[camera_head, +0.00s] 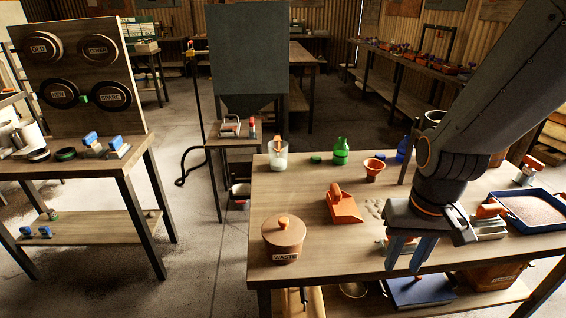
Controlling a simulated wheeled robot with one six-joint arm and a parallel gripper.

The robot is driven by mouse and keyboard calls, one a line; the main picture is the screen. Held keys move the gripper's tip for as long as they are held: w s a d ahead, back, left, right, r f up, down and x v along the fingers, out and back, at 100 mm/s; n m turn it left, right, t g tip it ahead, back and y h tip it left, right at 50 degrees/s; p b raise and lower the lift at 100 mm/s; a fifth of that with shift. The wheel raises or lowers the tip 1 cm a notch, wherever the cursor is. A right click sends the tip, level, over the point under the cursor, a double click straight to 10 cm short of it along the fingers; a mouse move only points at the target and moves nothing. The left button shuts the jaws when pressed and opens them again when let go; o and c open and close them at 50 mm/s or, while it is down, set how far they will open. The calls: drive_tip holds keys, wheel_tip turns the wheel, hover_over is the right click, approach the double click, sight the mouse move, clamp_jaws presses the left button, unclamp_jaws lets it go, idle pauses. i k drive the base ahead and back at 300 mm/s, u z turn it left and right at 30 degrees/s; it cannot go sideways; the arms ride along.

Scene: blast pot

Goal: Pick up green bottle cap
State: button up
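A small, dark green disc that looks like the green bottle cap (316,159) lies on the wooden workbench (303,200), near its back edge. It is just left of a green bottle (341,152), which stands upright, and right of a clear jar (278,157). My gripper (404,265) points down over the front right part of the bench, well to the right of the cap and nearer to me. The arm hides part of the bench's right side.
An orange scoop (345,207), a lidded waste pot (284,240) and an orange cup (374,169) stand on the bench. A blue tray (530,208) of granules lies at the right. Bare wood lies left of the scoop.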

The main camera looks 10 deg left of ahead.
sight(314, 158)
drive_tip(key=u, duration=2.45)
drive_tip(key=i, duration=3.9)
drive_tip(key=z, duration=4.4)
drive_tip(key=i, duration=1)
drive_tip(key=u, duration=0.05)
